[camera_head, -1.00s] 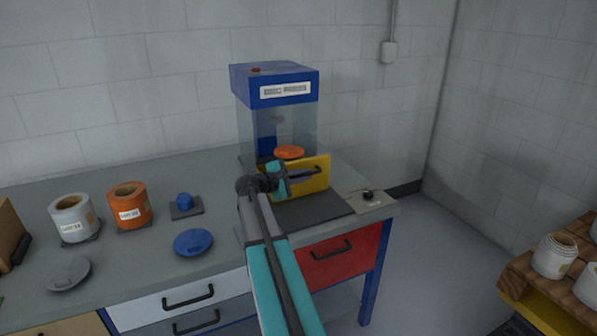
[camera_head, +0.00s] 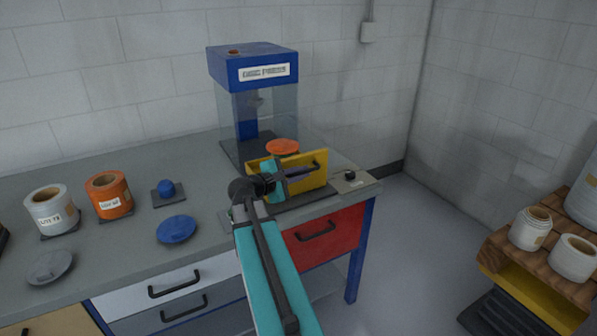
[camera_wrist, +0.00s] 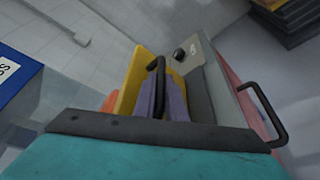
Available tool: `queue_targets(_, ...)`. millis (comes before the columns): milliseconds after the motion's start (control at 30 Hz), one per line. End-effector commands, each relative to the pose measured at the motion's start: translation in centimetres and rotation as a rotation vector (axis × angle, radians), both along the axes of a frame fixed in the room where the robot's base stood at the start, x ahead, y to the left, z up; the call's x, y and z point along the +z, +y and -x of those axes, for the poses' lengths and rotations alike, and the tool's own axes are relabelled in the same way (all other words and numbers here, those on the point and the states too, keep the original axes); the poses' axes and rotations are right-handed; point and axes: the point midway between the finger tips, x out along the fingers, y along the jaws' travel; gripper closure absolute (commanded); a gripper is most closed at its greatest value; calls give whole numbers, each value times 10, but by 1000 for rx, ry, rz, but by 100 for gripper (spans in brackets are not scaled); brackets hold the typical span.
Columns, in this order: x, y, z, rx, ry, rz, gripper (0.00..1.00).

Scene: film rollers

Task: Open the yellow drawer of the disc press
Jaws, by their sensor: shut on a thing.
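The disc press (camera_head: 253,72) stands on the workbench, with a blue top, clear walls and a label. Its yellow drawer (camera_head: 322,181) is pulled out toward me, over the dark mat in front of the press. An orange disc (camera_head: 283,147) shows just behind the drawer front; whether it lies in the drawer is unclear. My gripper (camera_head: 309,168) is shut on the drawer's black handle (camera_head: 316,164). In the wrist view, the grey-purple fingers (camera_wrist: 167,98) are around the handle (camera_wrist: 157,72), close against the yellow front (camera_wrist: 126,82).
A small control box with a black knob (camera_head: 350,175) sits right of the drawer. A red bench drawer (camera_head: 335,235) is below. A blue disc (camera_head: 177,229), an orange roll (camera_head: 109,194) and a white roll (camera_head: 50,207) lie left. A wooden rack (camera_head: 505,262) stands right.

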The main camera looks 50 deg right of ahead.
Motion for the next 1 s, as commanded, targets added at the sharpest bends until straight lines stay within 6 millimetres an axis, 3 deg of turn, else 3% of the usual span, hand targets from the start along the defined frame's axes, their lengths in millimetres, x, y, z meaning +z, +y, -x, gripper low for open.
queue_targets(333, 0, 1, 0, 1, -1, 0, 100)
queue_targets(367, 0, 1, 0, 1, -1, 0, 86)
queue_targets(467, 0, 1, 0, 1, 0, -1, 71)
queue_targets(800, 0, 1, 0, 0, 0, 0, 71)
queue_targets(1000, 2, 11, -1, 2, 0, 0, 71)
